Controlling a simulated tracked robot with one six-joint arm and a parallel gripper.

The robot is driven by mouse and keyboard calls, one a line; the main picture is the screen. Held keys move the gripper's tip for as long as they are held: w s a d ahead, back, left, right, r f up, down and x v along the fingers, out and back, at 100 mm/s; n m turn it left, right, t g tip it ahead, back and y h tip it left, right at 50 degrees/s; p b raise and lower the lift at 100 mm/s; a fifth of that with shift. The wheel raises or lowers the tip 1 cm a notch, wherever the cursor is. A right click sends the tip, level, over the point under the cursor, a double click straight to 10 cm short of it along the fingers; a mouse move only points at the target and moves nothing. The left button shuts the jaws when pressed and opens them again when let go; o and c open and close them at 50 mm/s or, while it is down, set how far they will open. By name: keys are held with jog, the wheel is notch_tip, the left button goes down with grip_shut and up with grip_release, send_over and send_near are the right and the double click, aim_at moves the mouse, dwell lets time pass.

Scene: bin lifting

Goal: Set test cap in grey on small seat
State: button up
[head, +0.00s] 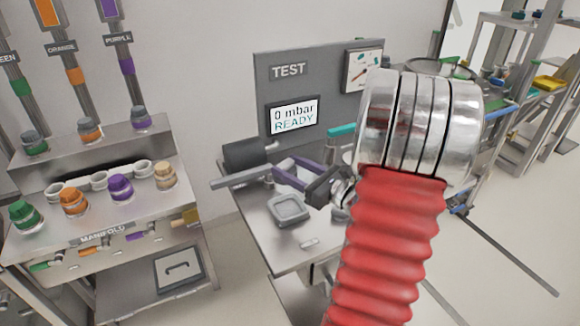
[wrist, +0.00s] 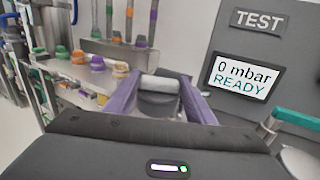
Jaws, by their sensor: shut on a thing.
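My gripper, with purple fingers (head: 277,168), is at the left of the test bench, above its top. It is shut on a dark grey cylindrical piece with a lighter grey part, seemingly the grey test cap (head: 246,155). The wrist view shows this cap (wrist: 158,103) between the two purple fingers. How firmly it sits in them is hard to see. A grey square dish with rounded corners (head: 290,209) lies on the bench below the gripper. I cannot tell which part is the small seat; my red arm sleeve and silver joint hide the bench's right side.
The test panel (head: 275,98) with a screen (head: 294,117) reading 0 mbar READY stands behind the bench. A teal bar (wrist: 295,121) is at the right. The manifold rack (head: 95,225) with coloured caps stands at the left. Open floor separates rack and bench.

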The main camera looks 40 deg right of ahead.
jog(key=shift+s+d, duration=0.15)
jog(key=shift+d, duration=0.05)
jog(key=shift+f, duration=0.1)
jog(key=shift+f, duration=3.8)
jog(key=shift+s+f, duration=0.2)
jog(key=shift+f, duration=2.1)
jog(key=o, duration=1.7)
jog(key=shift+r, duration=0.15)
